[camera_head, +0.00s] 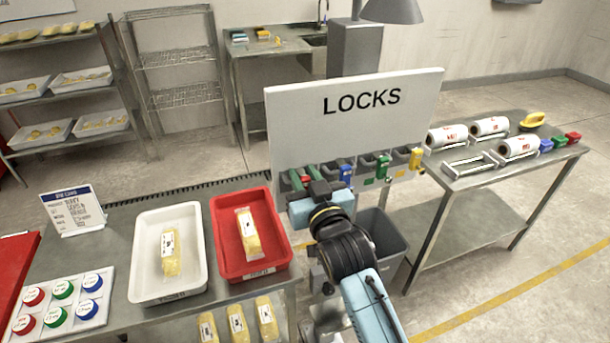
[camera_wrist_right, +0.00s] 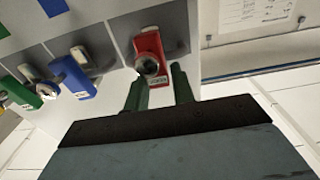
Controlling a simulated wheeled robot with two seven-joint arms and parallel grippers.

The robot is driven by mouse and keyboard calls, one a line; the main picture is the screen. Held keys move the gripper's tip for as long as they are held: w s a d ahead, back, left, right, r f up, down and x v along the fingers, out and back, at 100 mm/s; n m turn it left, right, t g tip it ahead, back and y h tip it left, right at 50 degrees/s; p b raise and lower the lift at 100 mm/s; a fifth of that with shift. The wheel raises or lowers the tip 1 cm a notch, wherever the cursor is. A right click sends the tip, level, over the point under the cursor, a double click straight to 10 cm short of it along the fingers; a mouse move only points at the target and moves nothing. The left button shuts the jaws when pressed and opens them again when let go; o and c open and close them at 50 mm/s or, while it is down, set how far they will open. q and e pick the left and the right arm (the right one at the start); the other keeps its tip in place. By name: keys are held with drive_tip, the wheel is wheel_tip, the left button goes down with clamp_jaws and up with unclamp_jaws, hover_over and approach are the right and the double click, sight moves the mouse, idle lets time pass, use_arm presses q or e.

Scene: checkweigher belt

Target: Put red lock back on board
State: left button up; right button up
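The white LOCKS board (camera_head: 355,125) stands behind the table, with a row of locks along its lower edge. The red lock (camera_wrist_right: 148,45) is at the board's end slot, against a grey square in the wrist view. In the head view only a small red part (camera_head: 304,178) shows between my fingers. My right gripper (camera_head: 305,178) is at the board's left end. Its green fingers (camera_wrist_right: 160,88) are apart, with the lock at and just beyond their tips; I see no clear contact. My left gripper is not in view.
Blue (camera_head: 346,173), green (camera_head: 383,166) and yellow (camera_head: 416,158) locks hang to the right on the board. A red tray (camera_head: 281,240) and white tray (camera_head: 142,285) are on the near table. A grey bin (camera_head: 390,240) stands below the board.

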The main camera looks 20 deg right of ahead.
drive_tip(key=o, duration=0.4)
drive_tip(key=s+b, duration=0.2)
drive_tip(key=s, duration=1.1)
drive_tip(key=shift+s+d+f, duration=0.15)
drive_tip(key=shift+s+d, duration=0.05)
drive_tip(key=a+f+n+g+y+b, duration=0.1)
drive_tip(key=a+f+g+b, duration=0.15)
drive_tip(key=f, duration=1.05)
drive_tip(key=a+f+n+g+b, duration=0.1)
drive_tip(key=f+g, duration=0.2)
drive_tip(key=f, duration=1.1)
drive_tip(key=s+f+g+b, duration=0.1)
drive_tip(key=s+f+g, duration=0.15)
drive_tip(key=f, duration=0.65)
drive_tip(key=s+f+g+b, duration=0.1)
drive_tip(key=s+f, duration=0.3)
drive_tip(key=f, duration=0.5)
drive_tip(key=s+d+f+g+b, duration=0.2)
drive_tip(key=s+d+f+g, duration=0.2)
drive_tip(key=s+f, duration=0.8)
drive_tip(key=s+d+f+g+h+b, duration=0.1)
drive_tip(key=s+d+f+g, duration=0.3)
drive_tip(key=s+d+f, duration=0.4)
drive_tip(key=s+f+b, duration=0.1)
drive_tip(key=s+f, duration=0.3)
drive_tip(key=s, duration=0.4)
drive_tip(key=shift+s+d+h, duration=0.3)
drive_tip(key=shift+s, duration=0.1)
